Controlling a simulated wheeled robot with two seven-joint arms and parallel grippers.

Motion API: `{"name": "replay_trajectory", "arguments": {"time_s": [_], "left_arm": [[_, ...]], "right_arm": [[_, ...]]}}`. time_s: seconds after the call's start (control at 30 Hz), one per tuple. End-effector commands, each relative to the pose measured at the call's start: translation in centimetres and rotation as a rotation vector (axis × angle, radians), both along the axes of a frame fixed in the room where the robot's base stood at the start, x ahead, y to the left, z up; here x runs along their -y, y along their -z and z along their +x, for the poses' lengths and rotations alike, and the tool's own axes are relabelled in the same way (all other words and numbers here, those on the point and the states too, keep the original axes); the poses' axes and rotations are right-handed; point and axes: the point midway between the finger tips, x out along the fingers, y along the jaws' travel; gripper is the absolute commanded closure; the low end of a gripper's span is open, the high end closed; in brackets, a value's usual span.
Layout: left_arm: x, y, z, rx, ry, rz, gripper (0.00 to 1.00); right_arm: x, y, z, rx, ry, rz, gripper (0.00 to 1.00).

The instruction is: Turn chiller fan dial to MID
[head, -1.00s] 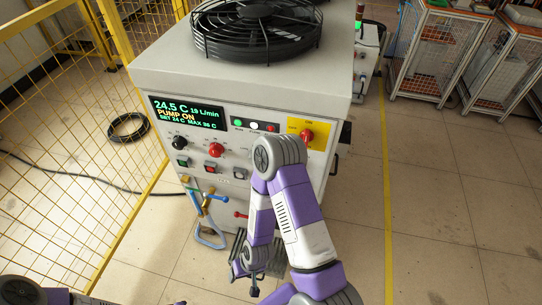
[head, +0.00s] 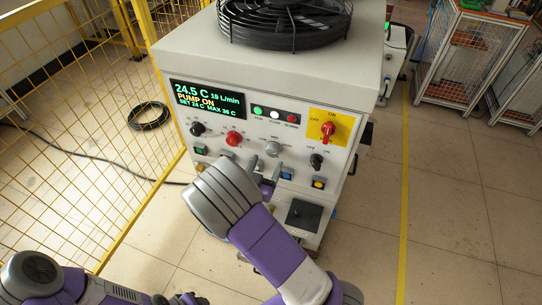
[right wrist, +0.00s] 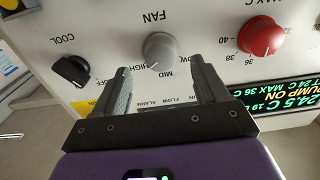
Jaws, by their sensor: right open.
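The chiller fan dial (head: 273,148) is a grey round knob on the chiller's front panel, right of a red knob. In the right wrist view the fan dial (right wrist: 160,50) shows upside down under the word FAN, with MID and HIGH printed by it. I cannot tell where its pointer stands. My right gripper (head: 267,187) is just below the dial in the head view. In the right wrist view its two fingers (right wrist: 161,70) are apart and empty, with the dial between and just beyond their tips.
The red knob (head: 234,138), black cool knob (head: 316,160) and red-on-yellow main switch (head: 328,129) sit near the dial. The display (head: 207,99) reads PUMP ON. A yellow mesh fence (head: 70,120) stands at left.

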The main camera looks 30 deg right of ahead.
Motion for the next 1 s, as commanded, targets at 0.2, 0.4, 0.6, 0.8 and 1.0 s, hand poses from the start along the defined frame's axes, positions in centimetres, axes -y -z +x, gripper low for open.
{"name": "replay_trajectory", "arguments": {"time_s": [0.2,0.4,0.6,0.8,1.0], "left_arm": [[0.0,0.8,0.0,0.0,0.0,0.0,0.57],[0.0,1.0,0.0,0.0,0.0,0.0,0.57],[0.0,1.0,0.0,0.0,0.0,0.0,0.57],[0.0,1.0,0.0,0.0,0.0,0.0,0.57],[0.0,1.0,0.0,0.0,0.0,0.0,0.57]], "right_arm": [[2.6,0.2,2.2,0.0,0.002,0.001,0.27],[3.7,0.1,3.2,-0.001,-0.001,0.002,0.27],[3.8,0.1,3.3,-0.003,-0.003,0.002,0.27],[3.7,0.1,3.3,-0.003,-0.003,0.002,0.48],[3.7,0.1,3.2,-0.003,-0.003,0.002,0.73]]}}
